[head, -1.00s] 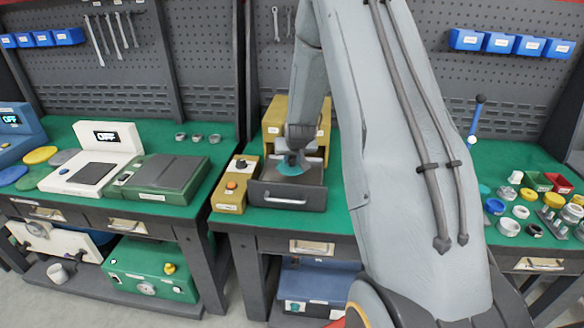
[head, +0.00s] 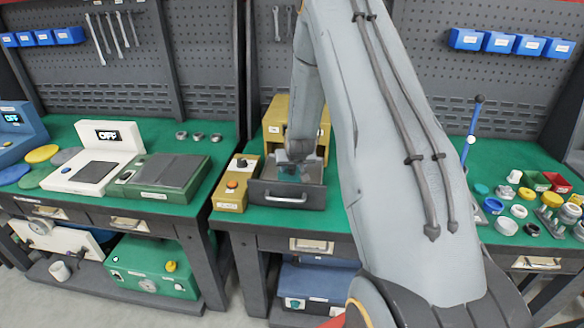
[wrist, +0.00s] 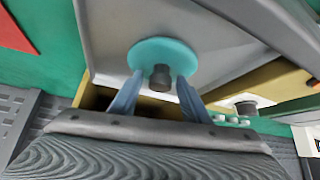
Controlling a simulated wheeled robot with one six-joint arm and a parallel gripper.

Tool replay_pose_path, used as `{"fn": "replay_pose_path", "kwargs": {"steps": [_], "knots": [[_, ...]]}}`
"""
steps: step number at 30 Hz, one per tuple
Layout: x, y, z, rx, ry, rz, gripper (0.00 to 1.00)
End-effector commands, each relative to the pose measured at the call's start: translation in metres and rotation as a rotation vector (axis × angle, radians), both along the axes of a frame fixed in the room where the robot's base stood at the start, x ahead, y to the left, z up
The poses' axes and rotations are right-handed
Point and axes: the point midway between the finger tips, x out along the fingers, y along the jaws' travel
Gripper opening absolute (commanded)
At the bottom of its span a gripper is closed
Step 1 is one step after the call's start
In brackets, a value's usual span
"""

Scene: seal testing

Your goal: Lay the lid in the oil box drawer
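The teal round lid (wrist: 178,55) with a dark knob (wrist: 160,77) appears against the grey inner floor of the pulled-out oil box drawer (wrist: 105,22) in the wrist view. My gripper (wrist: 159,82) is open, with one finger on each side of the knob and a visible gap on both sides. In the head view, my gripper (head: 297,160) reaches down into the drawer (head: 287,196) of the yellow oil box (head: 277,112). There the lid is mostly hidden behind my gripper and the drawer front. Whether it lies fully flat is hard to tell.
A yellow control box (head: 231,190) with an orange button stands left of the drawer. A green case (head: 165,178) and a white device (head: 92,172) are on the left bench. Several small parts and a blue-handled lever (head: 470,140) are at the right.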

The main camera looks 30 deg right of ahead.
Motion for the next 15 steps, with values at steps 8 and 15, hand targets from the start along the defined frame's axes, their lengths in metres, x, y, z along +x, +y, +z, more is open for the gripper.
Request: {"fn": "replay_pose_path", "kwargs": {"steps": [8,15], "knots": [[-0.001,0.000,0.005,0.000,-0.001,0.000,0.43],[-0.017,0.006,0.027,-0.001,-0.003,0.000,0.43]]}}
